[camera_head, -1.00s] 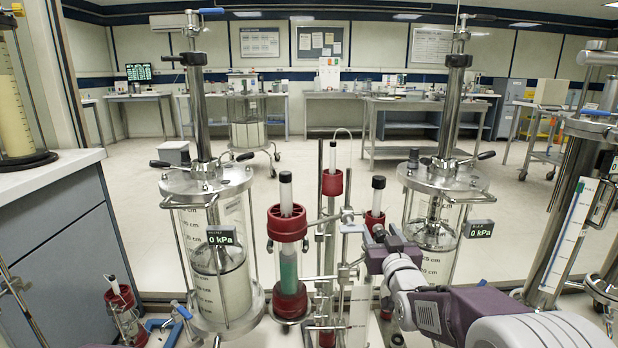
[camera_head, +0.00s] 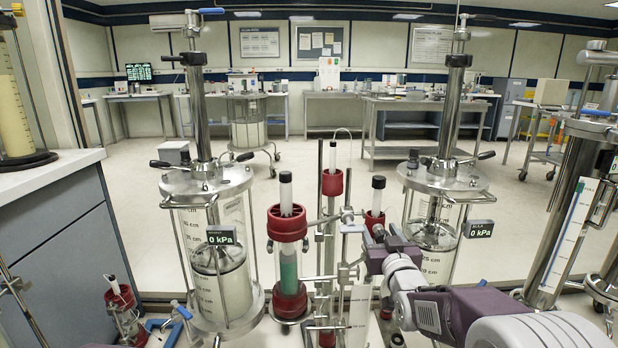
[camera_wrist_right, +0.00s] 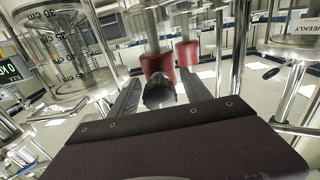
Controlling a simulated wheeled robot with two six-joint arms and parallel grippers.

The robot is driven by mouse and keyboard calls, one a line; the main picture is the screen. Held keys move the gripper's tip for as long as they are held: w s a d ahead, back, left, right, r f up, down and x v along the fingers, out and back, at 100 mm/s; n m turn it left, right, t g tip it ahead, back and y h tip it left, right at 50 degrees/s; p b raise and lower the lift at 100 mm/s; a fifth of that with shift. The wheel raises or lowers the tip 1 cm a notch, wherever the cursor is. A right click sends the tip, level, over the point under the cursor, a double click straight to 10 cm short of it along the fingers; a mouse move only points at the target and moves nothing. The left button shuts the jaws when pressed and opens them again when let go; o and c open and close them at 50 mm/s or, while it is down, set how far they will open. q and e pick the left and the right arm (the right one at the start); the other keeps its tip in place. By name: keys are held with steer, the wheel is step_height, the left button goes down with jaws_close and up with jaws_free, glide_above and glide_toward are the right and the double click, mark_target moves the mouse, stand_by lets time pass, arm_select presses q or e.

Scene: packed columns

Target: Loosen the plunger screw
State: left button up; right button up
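My right gripper (camera_head: 379,240) reaches in from the lower right, beside the small red-capped column (camera_head: 375,218) with a black top. In the right wrist view my gripper (camera_wrist_right: 162,85) has its two dark fingers apart, one on each side of a dark round knob (camera_wrist_right: 160,92). A thin gap seems to show on both sides of the knob. I cannot tell for sure whether this knob is the plunger screw. Two red column caps (camera_wrist_right: 157,65) stand just beyond the fingers. My left gripper is not in view.
A red-ended column with green packing (camera_head: 288,268) stands left of my gripper, with metal clamp rods between. Large clear cylinders stand at left (camera_head: 222,285) and right (camera_head: 440,235), with 0 kPa displays. A grey cabinet (camera_head: 60,240) is at far left. Open floor lies behind.

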steer(key=shift+s, duration=0.1)
steer(key=shift+s+f, duration=0.1)
steer(key=shift+s, duration=0.2)
steer(key=s+b, duration=0.2)
steer(key=s, duration=0.4)
steer(key=shift+s, duration=0.15)
steer(key=shift+d, duration=0.1)
